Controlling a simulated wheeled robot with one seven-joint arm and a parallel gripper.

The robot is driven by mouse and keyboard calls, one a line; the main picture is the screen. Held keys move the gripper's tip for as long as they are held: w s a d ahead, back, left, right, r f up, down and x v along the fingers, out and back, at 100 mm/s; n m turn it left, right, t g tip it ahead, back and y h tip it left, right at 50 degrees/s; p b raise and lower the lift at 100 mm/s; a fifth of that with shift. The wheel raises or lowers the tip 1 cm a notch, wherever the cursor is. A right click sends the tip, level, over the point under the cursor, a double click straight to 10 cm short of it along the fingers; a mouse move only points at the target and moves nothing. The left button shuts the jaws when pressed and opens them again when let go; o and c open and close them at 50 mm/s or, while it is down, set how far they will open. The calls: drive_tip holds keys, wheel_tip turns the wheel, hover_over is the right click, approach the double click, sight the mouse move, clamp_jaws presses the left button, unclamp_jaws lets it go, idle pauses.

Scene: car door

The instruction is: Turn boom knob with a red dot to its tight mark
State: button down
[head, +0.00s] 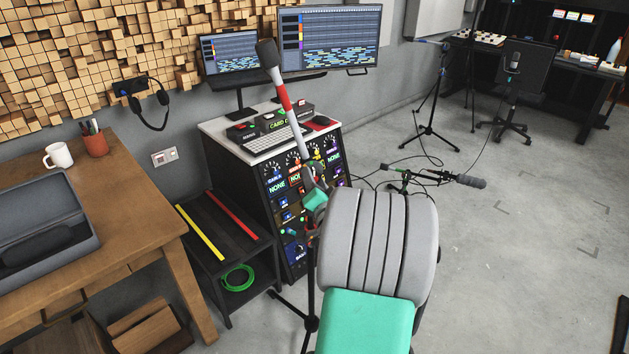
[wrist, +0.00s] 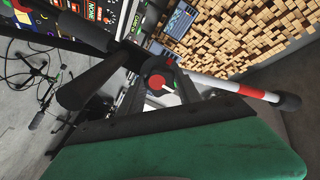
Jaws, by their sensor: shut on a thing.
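The boom knob (wrist: 160,82) shows in the wrist view as a dark round knob with a red face and a pale pointer line. My gripper (wrist: 162,92) is shut on it, with a finger on each side. The boom (wrist: 222,84) is a white pole with a red band and a dark end, running off to the right behind the knob. In the head view the boom (head: 285,100) slants up to the left, and my gripper (head: 314,198) is at its lower end. The knob is hidden there. I cannot make out the tight mark.
A rack (head: 270,190) with coloured panels stands close behind my gripper. A low dark shelf (head: 225,245) and a wooden desk (head: 130,235) are on the left. A microphone on a stand (head: 440,178) and cables lie right of the rack. Open floor (head: 520,260) is at right.

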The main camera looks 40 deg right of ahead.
drive_tip(key=c, duration=0.8)
unclamp_jaws()
drive_tip(key=shift+c, duration=0.2)
drive_tip(key=b+v, duration=0.1)
drive_tip(key=v, duration=0.6)
drive_tip(key=shift+d+f+b, duration=0.1)
drive_tip(key=shift+f+b, duration=0.05)
drive_tip(key=shift+b, duration=0.2)
drive_tip(key=shift+s+a, duration=0.3)
drive_tip(key=shift+s, duration=0.1)
